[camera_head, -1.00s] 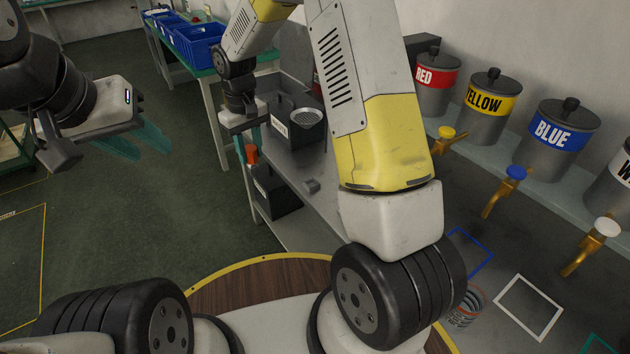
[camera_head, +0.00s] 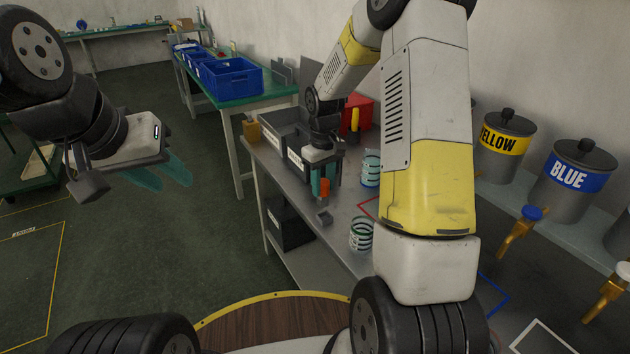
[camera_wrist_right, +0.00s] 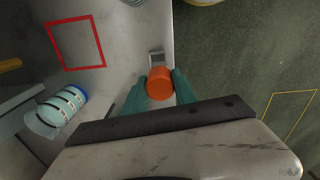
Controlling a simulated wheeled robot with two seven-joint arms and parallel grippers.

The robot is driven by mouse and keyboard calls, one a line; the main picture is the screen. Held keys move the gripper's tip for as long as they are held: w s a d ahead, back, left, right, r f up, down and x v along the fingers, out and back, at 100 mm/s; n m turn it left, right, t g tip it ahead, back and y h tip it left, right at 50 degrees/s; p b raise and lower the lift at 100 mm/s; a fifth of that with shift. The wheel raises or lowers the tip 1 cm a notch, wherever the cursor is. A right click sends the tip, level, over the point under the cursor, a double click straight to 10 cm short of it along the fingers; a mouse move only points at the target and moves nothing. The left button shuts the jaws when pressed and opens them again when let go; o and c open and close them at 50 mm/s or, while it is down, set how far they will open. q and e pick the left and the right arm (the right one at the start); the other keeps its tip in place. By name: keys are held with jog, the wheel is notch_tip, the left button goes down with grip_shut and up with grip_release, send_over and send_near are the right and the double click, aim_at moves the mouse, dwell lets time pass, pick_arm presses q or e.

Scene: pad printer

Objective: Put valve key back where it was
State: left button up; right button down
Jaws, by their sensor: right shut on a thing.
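The orange valve key (camera_head: 324,187) is between the teal fingers of my right gripper (camera_head: 322,180), which is shut on it. In the right wrist view the round orange top (camera_wrist_right: 160,84) shows between the fingertips of the gripper (camera_wrist_right: 161,88). A small grey block with a square recess (camera_head: 324,217), also in the wrist view (camera_wrist_right: 156,57), sits at the bench edge. The key appears just above and beside it; the exact gap is unclear. The key's lower end is hidden in the wrist view. My left gripper (camera_head: 163,174) is open and empty over the floor at left.
The grey bench (camera_head: 292,247) carries dark bins (camera_head: 284,140), a red box (camera_head: 358,112) and striped cups (camera_head: 361,235) right of the block. A black box (camera_head: 290,222) stands under it. Ink tanks with taps (camera_head: 570,178) line the right. The floor at left is open.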

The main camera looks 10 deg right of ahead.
aim_at(325, 197)
jog(key=shift+d+f, duration=0.2)
jog(key=shift+f, duration=0.7)
jog(key=shift+d+f, duration=0.15)
jog(key=shift+f, duration=0.7)
jog(key=shift+f, duration=0.1)
jog(key=shift+f, duration=0.5)
jog(key=c, duration=1)
grip_release()
